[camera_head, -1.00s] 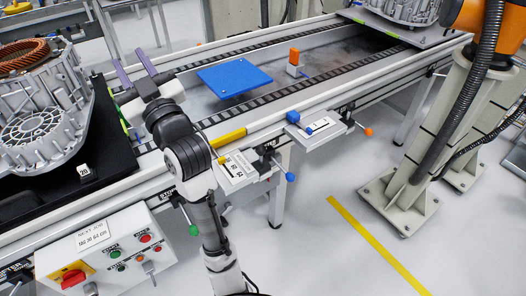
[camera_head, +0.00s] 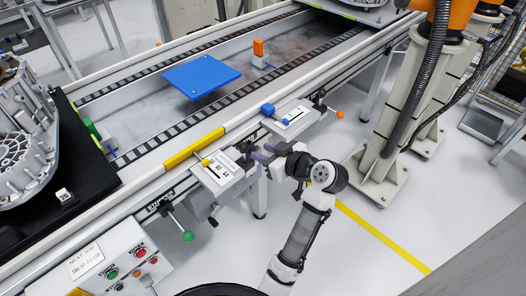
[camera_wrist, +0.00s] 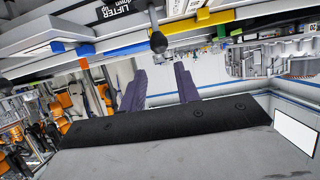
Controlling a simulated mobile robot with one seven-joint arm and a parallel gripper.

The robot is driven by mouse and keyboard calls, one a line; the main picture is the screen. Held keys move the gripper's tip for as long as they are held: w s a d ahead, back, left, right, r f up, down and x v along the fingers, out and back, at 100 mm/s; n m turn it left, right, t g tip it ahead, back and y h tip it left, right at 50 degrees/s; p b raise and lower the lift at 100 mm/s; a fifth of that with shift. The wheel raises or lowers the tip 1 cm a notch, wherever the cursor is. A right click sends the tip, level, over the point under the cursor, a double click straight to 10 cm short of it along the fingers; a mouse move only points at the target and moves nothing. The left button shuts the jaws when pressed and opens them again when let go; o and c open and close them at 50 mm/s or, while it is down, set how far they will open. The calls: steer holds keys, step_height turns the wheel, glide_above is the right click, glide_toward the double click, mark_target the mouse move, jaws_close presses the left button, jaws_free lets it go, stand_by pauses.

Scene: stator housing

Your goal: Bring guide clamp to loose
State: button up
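My gripper (camera_head: 264,153) is at the front edge of the conveyor, by the right side of a white control box (camera_head: 222,172) with a yellow pointer. In the wrist view its two purple fingers (camera_wrist: 160,86) are apart with nothing between them. A dark ball-ended lever (camera_wrist: 158,42) stands beyond the fingertips, near a label reading LIFTER; it looks apart from them. A lever with a green ball (camera_head: 187,237) hangs left of the box, and one with an orange ball (camera_head: 340,115) sits by the second box (camera_head: 296,117). I cannot read which is the guide clamp.
A stator housing (camera_head: 22,140) stands at left. A button panel (camera_head: 115,262) is at lower left. A robot pedestal (camera_head: 400,110) stands at right. The floor in front is open.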

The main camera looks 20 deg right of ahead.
mark_target(245, 145)
steer(key=shift+b+x, duration=1.5)
steer(key=shift+x, duration=2.5)
steer(key=shift+w+a, duration=0.1)
steer(key=shift+w, duration=0.1)
steer(key=c, duration=0.4)
steer(key=shift+s+d+f+b, duration=0.3)
steer(key=shift+s+f, duration=0.15)
steer(key=shift+s, duration=0.45)
steer(key=shift+s+d+f+b, duration=0.15)
steer(key=shift+s+d+f, duration=0.25)
steer(key=shift+s, duration=0.45)
steer(key=shift+s+d+f+b, duration=0.25)
steer(key=shift+s+f, duration=0.25)
steer(key=shift+s, duration=0.4)
steer(key=shift+c, duration=0.2)
steer(key=o, duration=0.7)
steer(key=shift+w+r, duration=0.1)
steer(key=shift+c, duration=0.2)
steer(key=p+v, duration=0.2)
steer(key=v, duration=0.4)
